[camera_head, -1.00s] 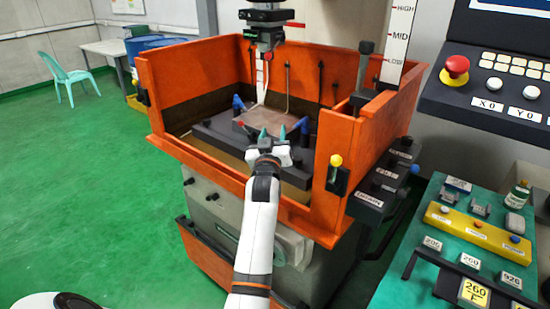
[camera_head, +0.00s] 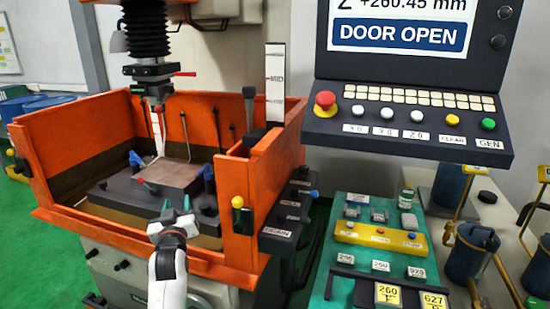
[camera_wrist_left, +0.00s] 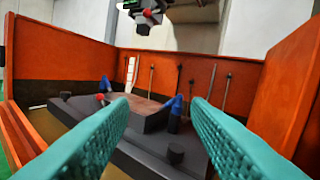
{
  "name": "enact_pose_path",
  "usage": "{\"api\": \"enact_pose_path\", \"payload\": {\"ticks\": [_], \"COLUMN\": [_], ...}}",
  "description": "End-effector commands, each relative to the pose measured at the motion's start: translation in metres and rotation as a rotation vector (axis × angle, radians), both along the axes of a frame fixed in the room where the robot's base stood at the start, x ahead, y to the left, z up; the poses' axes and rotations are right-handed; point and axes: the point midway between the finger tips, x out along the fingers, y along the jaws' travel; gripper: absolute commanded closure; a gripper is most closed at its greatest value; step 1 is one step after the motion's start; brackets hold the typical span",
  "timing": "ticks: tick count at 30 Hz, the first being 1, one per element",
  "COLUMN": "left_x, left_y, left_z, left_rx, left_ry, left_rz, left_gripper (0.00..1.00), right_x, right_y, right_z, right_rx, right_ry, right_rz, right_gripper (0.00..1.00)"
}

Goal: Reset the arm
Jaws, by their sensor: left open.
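My left arm (camera_head: 168,275) comes up from the bottom in the head view. Its gripper (camera_head: 176,207) is at the front of an orange-walled machine tank (camera_head: 80,128), with a gap between the fingers and nothing held. In the left wrist view the two teal fingers stand wide apart, and the gripper (camera_wrist_left: 163,103) faces into the tank. Beyond the fingers are a flat brownish plate (camera_head: 170,174) and a dark block with blue clamps (camera_wrist_left: 177,105). The fingers look apart from them. My right arm and gripper are not seen.
A machine head (camera_head: 150,70) hangs above the tank. A control panel (camera_head: 405,120) with a red button and a "DOOR OPEN" screen is at right. Green floor (camera_head: 30,270) is clear at left.

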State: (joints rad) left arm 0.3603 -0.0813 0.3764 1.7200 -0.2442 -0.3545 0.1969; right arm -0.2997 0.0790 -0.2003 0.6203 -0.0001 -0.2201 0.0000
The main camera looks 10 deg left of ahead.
Motion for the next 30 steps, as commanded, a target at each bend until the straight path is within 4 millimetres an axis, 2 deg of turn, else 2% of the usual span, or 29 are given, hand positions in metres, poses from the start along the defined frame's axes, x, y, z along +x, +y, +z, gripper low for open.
{"api": "enact_pose_path", "payload": {"ticks": [2,4,7,11,12,15,21,30], "left_x": [-0.005,-0.016,-0.046,-0.11,-0.132,-0.185,-0.264,-0.351], "left_y": [-0.003,-0.01,-0.032,-0.073,-0.087,-0.117,-0.153,-0.186], "left_z": [-0.008,-0.026,-0.068,-0.13,-0.146,-0.178,-0.208,-0.221], "left_rx": [0.002,0.007,0.015,0.024,0.023,0.023,0.017,0.009], "left_ry": [0.03,0.097,0.269,0.553,0.638,0.83,1.078,1.32], "left_rz": [-0.007,-0.024,-0.074,-0.174,-0.209,-0.292,-0.411,-0.544], "left_gripper": [0.56,0.56,0.56,0.56,0.56,0.56,0.56,0.56], "right_x": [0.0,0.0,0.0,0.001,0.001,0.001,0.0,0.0], "right_y": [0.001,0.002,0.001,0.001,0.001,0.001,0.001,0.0], "right_z": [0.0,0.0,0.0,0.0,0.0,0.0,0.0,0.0], "right_rx": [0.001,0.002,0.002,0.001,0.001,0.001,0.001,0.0], "right_ry": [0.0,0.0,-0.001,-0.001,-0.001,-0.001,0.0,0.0], "right_rz": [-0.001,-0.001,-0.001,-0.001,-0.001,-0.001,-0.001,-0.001], "right_gripper": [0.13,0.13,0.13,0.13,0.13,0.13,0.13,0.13]}}
